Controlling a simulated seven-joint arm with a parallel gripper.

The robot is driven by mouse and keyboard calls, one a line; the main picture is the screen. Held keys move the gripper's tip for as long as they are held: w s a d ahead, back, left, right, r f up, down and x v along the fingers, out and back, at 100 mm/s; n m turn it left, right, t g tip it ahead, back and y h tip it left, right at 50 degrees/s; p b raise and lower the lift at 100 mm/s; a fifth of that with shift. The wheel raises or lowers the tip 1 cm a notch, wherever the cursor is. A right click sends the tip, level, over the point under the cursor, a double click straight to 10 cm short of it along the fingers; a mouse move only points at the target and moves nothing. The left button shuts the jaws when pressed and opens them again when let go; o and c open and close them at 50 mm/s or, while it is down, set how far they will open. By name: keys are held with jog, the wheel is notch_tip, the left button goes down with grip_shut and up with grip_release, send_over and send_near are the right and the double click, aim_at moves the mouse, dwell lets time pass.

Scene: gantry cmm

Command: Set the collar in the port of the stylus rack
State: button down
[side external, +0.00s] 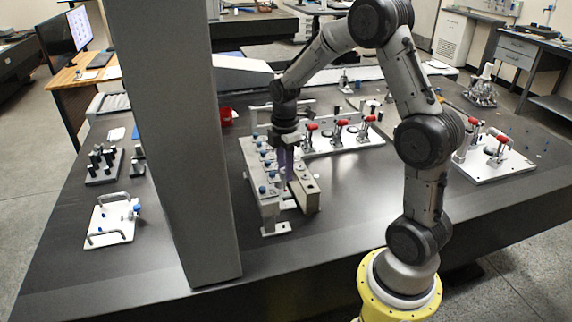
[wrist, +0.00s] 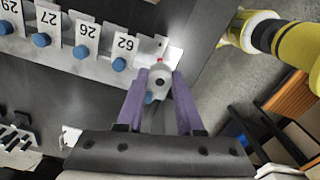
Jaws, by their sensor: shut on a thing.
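The stylus rack (side external: 268,208) is a long pale rack with blue knobs, standing on the dark table in the side view. In the wrist view the rack (wrist: 97,29) shows numbered tags above its blue knobs. My gripper (side external: 287,168) points down at the rack's near end. The port is not clearly visible.
A beige block (side external: 307,188) stands close right of the rack. A plate with red-handled clamps (side external: 340,138) lies behind, another (side external: 495,160) at right. A tall grey column (side external: 175,150) and a white handled plate (side external: 112,222) stand left. The front table is clear.

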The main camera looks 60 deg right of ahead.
aim_at(285, 189)
jog(key=shift+f, duration=3.5)
jog(key=shift+f, duration=0.3)
jog(key=shift+c, duration=2.3)
grip_release()
notch_tip(285, 189, up, 14)
jog(key=shift+f, duration=0.1)
